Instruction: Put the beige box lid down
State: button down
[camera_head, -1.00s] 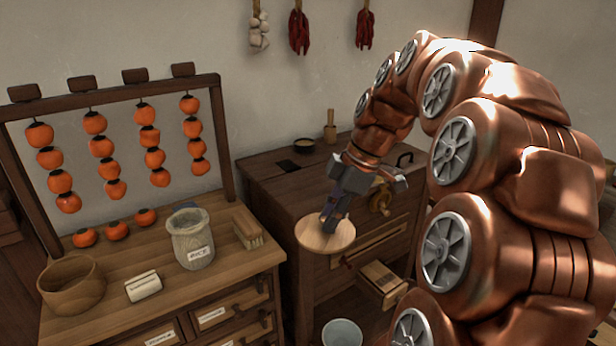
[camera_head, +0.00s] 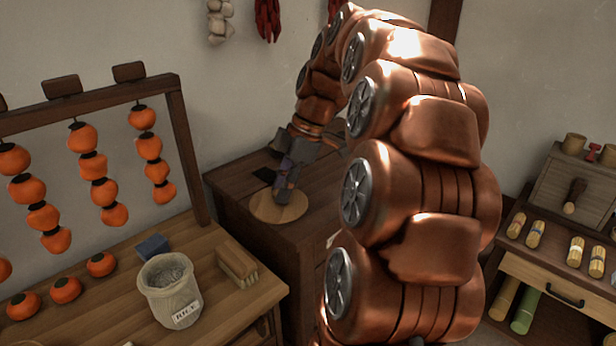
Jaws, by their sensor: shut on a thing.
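The beige box lid (camera_head: 264,209) is a flat, round, pale wooden disc. My gripper (camera_head: 283,194) is shut on it from above. The lid lies level at the left front of the dark wooden cabinet's top (camera_head: 235,178). I cannot tell whether it touches that top or hovers just over it. My arm hides the right part of the cabinet and its front.
On the left counter (camera_head: 222,305) stand a sack labelled rice (camera_head: 170,290), a brush (camera_head: 237,263) and a blue block (camera_head: 152,246), below a rack (camera_head: 183,140) of hanging orange persimmons (camera_head: 92,165). A shelf unit (camera_head: 545,268) with several bundles stands at the right.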

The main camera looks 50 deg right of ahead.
jog(key=w+d+p, duration=0.1)
jog(key=d, duration=0.3)
jog(key=w+d+p, duration=0.1)
jog(key=d, duration=0.3)
jog(key=w+d+f+p, duration=0.1)
jog(key=d, duration=0.2)
jog(key=shift+w+d+f, duration=0.1)
jog(key=shift+w+d, duration=0.05)
jog(key=shift+d, duration=0.25)
jog(key=shift+d, duration=0.1)
jog(key=shift+d, duration=0.15)
jog(key=shift+f+p, duration=0.8)
jog(key=shift+f, duration=0.95)
jog(key=shift+w+f, duration=0.1)
jog(key=shift+f, duration=0.1)
jog(key=c, duration=1)
grip_release()
jog(key=shift+c, duration=0.2)
jog(key=shift+r, duration=0.3)
